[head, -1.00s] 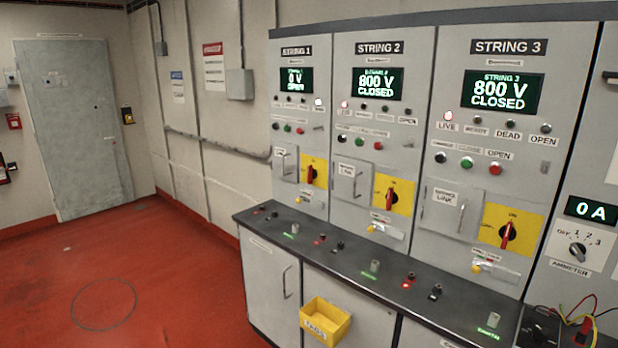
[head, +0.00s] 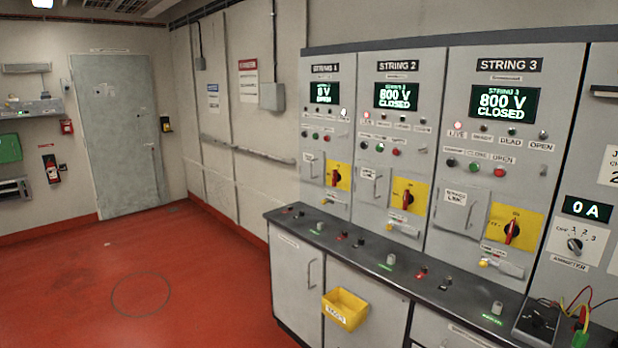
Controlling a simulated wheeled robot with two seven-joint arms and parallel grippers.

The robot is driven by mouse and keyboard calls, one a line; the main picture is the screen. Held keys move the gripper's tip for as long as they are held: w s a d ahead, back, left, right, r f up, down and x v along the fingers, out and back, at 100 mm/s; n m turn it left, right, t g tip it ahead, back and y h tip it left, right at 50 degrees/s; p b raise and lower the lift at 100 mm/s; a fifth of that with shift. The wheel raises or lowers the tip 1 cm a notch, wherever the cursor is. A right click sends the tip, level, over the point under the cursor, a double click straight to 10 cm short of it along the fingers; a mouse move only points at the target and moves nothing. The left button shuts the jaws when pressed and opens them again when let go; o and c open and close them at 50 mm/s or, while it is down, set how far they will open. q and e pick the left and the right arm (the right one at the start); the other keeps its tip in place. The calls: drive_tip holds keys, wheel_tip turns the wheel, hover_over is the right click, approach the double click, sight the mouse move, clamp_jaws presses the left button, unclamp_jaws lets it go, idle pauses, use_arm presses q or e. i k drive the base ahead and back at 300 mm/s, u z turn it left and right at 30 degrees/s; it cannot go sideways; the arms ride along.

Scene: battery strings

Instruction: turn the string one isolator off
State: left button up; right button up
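The string one panel (head: 327,115) is the leftmost of the three grey panels along the right wall. The string one isolator (head: 337,177) is a red rotary handle on a yellow plate low on that panel. The handle looks about upright; its position labels are too small to read. The panel is some way off, beyond the grey bench. Neither of my grippers shows in this view.
The string two isolator (head: 407,199) and string three isolator (head: 511,231) are similar; both displays read 800 V CLOSED. A dark-topped bench (head: 352,248) runs below the panels. A yellow bin (head: 345,308) hangs on its front. The red floor (head: 190,270) at left is clear.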

sight(337, 176)
drive_tip(key=u, duration=1.05)
drive_tip(key=i, duration=3.05)
drive_tip(key=z, duration=1.05)
